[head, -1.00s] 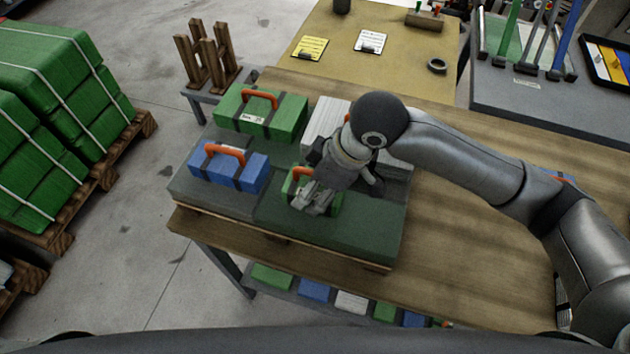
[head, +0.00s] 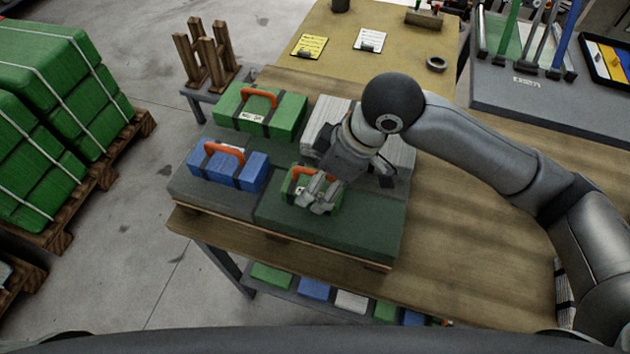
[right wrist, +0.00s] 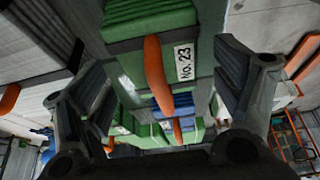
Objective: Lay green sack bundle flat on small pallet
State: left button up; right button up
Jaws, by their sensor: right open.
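The small pallet (head: 285,240) lies on the wooden table with dark green pads on top and a thin wooden edge showing below. A small green sack bundle (head: 333,205) with an orange handle lies flat on its front right part. It also shows in the right wrist view (right wrist: 150,18) with a "No. 23" label. My right gripper (head: 317,197) is over this bundle and partly hides it. In the right wrist view my right gripper (right wrist: 165,95) is open, with the orange handle (right wrist: 155,75) between its spread fingers, apparently untouched. My left gripper is out of view.
A larger green bundle (head: 240,110) is at the pallet's back left, a blue bundle (head: 222,175) at front left, and a white bundle (head: 322,120) at back right behind my arm. Bare table (head: 470,250) lies to the right. Large green stacks (head: 50,140) stand at left.

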jog(key=v, duration=0.9)
